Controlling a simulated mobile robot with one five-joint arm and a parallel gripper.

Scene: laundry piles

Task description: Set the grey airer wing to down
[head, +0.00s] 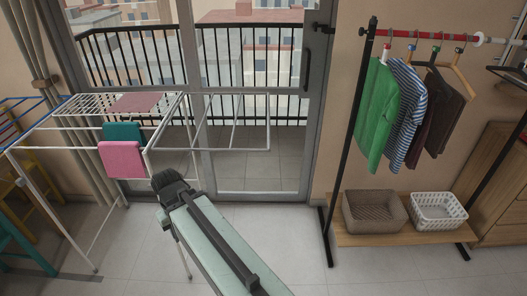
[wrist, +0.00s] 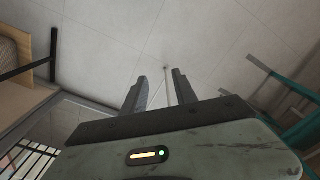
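The airer (head: 85,104) stands at the left in the head view, before the glass door. Its grey wing (head: 237,122) is an empty bar frame. It sticks out roughly level from the airer's right side, raised. A blue-edged wing (head: 38,113) is on the airer's left side. My gripper (head: 168,181) is below and in front of the grey wing's left end, apart from it as far as I can tell. In the wrist view my gripper (wrist: 157,84) is open, its two fingers apart. A thin pale rod (wrist: 167,82), probably an airer leg, shows between them over the floor.
A pink cloth (head: 120,159) and a teal cloth (head: 123,131) hang on the airer. A clothes rack (head: 347,150) with garments and two baskets stands right. A teal stool (head: 22,240) is at the far left. The floor (head: 300,245) between is clear.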

